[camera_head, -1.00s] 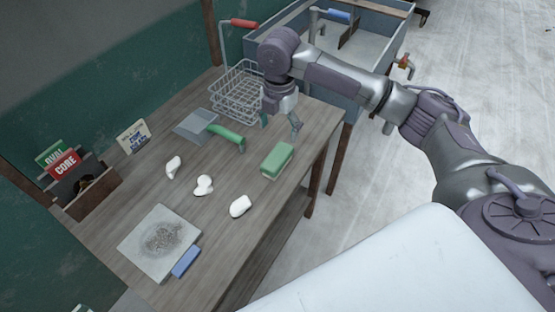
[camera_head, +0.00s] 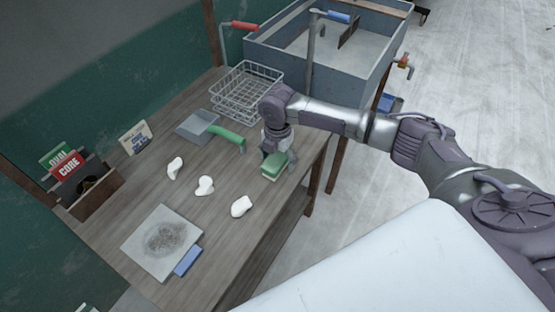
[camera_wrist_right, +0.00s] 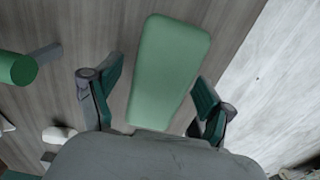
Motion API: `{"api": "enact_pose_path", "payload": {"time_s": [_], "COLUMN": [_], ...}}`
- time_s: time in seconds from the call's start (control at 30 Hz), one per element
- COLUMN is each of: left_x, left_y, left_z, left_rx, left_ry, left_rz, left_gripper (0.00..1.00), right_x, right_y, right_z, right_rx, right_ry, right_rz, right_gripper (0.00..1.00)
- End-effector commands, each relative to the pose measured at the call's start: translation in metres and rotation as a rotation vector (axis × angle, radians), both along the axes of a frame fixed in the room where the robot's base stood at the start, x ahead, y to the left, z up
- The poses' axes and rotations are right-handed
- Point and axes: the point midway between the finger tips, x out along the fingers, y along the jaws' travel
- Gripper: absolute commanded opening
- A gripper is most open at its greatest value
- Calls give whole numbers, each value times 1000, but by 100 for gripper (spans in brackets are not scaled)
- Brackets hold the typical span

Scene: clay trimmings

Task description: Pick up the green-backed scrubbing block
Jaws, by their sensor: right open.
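The green-backed scrubbing block (camera_head: 275,168) lies on the wooden table near its right edge, green side up. In the right wrist view the block (camera_wrist_right: 169,72) stretches away from the gripper, its near end between the two fingers. My right gripper (camera_head: 277,156) is over the block in the head view, partly hiding its far end. In the right wrist view my right gripper (camera_wrist_right: 152,100) is open, with a finger on either side of the block and gaps between. My left gripper is not in view.
A green-handled dustpan (camera_head: 228,135) lies just left of the block. A wire basket (camera_head: 245,92) stands behind. Several white clay pieces (camera_head: 205,185) and a grey slab (camera_head: 160,243) with a blue block (camera_head: 187,261) lie nearer. A sink (camera_head: 330,60) adjoins the table.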

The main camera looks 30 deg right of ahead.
Motion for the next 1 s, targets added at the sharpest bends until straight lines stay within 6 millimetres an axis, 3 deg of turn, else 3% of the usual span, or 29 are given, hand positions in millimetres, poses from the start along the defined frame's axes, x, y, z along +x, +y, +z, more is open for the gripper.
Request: {"api": "enact_pose_path", "payload": {"time_s": [0.17, 0.57, 0.83, 1.0], "left_x": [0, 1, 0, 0], "left_y": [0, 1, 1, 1], "left_z": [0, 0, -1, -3], "left_rx": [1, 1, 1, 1], "left_ry": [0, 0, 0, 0], "left_rz": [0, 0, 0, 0], "left_gripper": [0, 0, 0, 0], "right_x": [0, 0, 0, 1], "right_y": [0, 0, 0, 0], "right_z": [0, 0, 2, 13], "right_rx": [0, 0, 1, 1], "right_ry": [0, 0, -1, -4], "right_rz": [0, 0, -1, -1], "right_gripper": [80, 14, 14, 14]}}
